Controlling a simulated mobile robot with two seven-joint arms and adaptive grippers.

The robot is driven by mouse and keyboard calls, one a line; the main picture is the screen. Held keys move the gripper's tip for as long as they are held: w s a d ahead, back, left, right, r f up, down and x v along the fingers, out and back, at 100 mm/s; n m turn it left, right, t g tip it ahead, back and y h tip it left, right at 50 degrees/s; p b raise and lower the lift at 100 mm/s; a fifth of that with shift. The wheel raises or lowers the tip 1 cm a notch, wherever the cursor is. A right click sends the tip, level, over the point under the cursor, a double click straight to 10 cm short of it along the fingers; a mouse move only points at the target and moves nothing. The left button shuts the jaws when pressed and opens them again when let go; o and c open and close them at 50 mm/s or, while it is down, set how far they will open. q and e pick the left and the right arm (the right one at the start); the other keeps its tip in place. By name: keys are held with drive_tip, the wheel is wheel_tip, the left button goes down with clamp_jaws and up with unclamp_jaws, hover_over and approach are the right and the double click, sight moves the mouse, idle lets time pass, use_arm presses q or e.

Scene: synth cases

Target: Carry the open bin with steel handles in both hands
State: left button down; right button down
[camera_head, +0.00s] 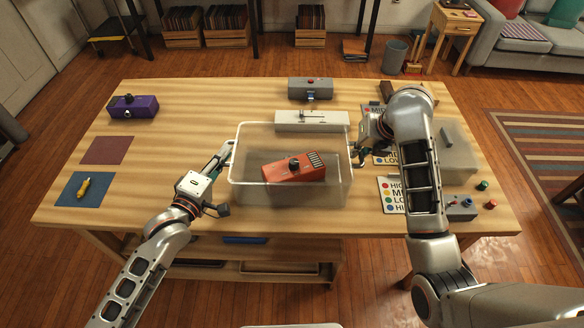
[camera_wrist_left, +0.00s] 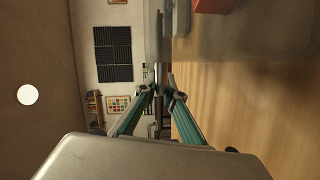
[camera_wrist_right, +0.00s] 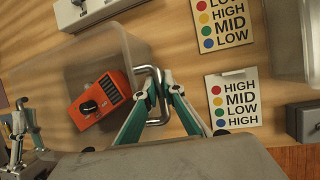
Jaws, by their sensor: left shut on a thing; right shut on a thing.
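The open bin (camera_head: 290,198) is clear plastic and stands upright at the middle of the table, with an orange device (camera_head: 300,172) with a black knob inside. I cannot tell whether its base touches the table. My left gripper (camera_head: 227,150) is shut at the bin's left end; its fingers (camera_wrist_left: 160,90) meet on a thin handle in the left wrist view. My right gripper (camera_head: 357,150) is shut at the right end. In the right wrist view its fingers (camera_wrist_right: 168,82) close on the bent steel handle (camera_wrist_right: 156,92), beside the orange device (camera_wrist_right: 101,98).
Behind the bin on the wooden table (camera_head: 190,110) are a white box (camera_head: 311,125) and a grey device (camera_head: 300,88). Left are a purple device (camera_head: 145,106) and two mats. Free table lies left of the bin.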

use_arm(q)
drive_tip(key=shift+r, duration=0.1)
use_arm(e)
drive_tip(key=shift+r, duration=0.1)
